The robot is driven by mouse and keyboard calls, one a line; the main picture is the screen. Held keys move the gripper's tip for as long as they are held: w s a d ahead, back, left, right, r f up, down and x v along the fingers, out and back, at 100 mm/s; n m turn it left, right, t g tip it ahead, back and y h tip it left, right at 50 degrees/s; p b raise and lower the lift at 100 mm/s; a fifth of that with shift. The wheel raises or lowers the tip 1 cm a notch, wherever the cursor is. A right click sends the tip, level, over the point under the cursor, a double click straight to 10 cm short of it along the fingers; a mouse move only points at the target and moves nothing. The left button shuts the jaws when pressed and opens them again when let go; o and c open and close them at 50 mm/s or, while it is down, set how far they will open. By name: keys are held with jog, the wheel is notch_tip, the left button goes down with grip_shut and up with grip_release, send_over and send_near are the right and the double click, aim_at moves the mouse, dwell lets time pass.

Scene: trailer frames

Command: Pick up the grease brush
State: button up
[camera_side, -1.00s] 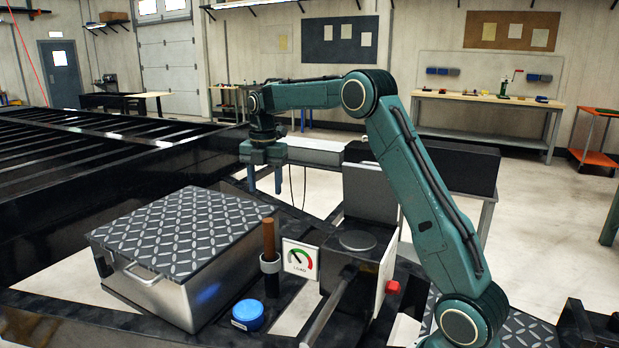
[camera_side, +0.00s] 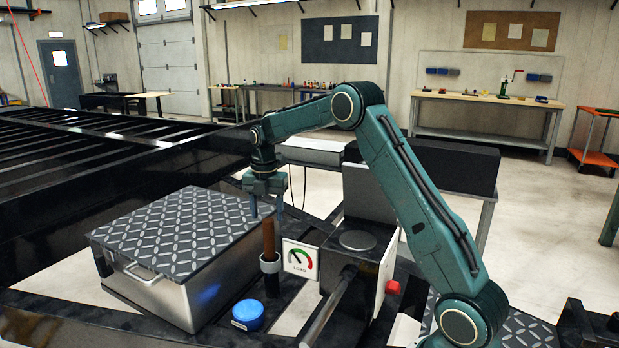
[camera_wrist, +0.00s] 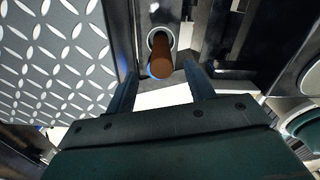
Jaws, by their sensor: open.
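The grease brush (camera_side: 269,240) stands upright in a ring holder (camera_side: 270,264), with its brown wooden handle pointing up. In the wrist view the handle end of the brush (camera_wrist: 161,66) shows just beyond the fingertips, roughly centred between them. My gripper (camera_side: 267,212) is open and empty, just above the top of the handle in the side view. In the wrist view my gripper (camera_wrist: 163,75) has its two fingers spread, with a clear gap. The lower part of the brush is hidden in the holder.
A silver box with a diamond-plate lid (camera_side: 180,230) stands close on the left. A blue round tin (camera_side: 248,315) sits in front of the holder. A load gauge (camera_side: 300,259) and a dark block with a round plate (camera_side: 357,241) stand close on the right.

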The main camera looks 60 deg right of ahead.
aim_at(269, 230)
jog(key=shift+f, duration=0.65)
jog(key=shift+s+f, duration=0.1)
jog(key=shift+f, duration=2.45)
jog(key=c, duration=1.1)
